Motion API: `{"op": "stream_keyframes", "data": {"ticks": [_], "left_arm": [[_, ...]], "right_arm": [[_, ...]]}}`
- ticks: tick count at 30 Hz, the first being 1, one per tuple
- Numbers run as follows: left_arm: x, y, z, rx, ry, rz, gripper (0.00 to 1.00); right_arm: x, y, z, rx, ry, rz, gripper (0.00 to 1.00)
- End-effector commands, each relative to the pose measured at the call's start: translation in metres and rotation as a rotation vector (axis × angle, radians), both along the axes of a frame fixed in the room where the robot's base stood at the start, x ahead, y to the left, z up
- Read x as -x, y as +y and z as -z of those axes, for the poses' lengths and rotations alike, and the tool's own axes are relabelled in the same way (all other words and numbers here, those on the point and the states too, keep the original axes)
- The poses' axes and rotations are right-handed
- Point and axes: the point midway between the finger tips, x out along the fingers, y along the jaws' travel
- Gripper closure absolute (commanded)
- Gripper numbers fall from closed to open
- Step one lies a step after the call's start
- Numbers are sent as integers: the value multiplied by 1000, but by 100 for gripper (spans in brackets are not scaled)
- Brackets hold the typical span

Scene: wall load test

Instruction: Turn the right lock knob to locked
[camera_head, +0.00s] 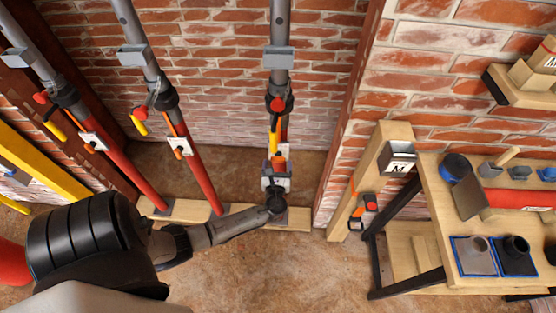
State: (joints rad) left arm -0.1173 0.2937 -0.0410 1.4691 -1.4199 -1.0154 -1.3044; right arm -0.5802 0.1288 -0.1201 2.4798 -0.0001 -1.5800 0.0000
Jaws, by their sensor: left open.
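Three props stand against the brick wall. The right prop (280,77) is upright near the middle of the view. A red knob (278,104) shows on its black collar, with a yellow handle (273,145) hanging below it. My left arm reaches in from the left, and my left gripper (275,180) is in front of the lower part of this prop, below the knob and apart from it in the picture. Its jaws are open, small and hard to make out. The arm and gripper hide the foot of the prop. I cannot read the knob's lock position. My right gripper is not in view.
The middle prop (198,176) and left prop (117,171) lean left, with their own red knobs. A wooden board (236,210) lies under the feet. A workbench (405,226) with tools stands at right, beside a wooden post (364,186). The floor in front is clear.

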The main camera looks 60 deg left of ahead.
Motion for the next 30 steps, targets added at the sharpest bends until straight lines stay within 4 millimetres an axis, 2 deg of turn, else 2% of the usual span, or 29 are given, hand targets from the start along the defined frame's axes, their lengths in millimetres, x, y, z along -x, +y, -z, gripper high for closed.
{"op": "stream_keyframes", "data": {"ticks": [3, 9, 21, 30], "left_arm": [[-8, 13, 1, -2, 0, -1, 19], [-15, 24, 0, 0, 0, -1, 19], [-17, 26, 0, 1, -1, -1, 20], [-17, 26, 0, 1, -1, -1, 49]], "right_arm": [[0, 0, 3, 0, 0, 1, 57], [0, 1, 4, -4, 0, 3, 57], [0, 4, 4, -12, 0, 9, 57], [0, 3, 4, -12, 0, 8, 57]]}}
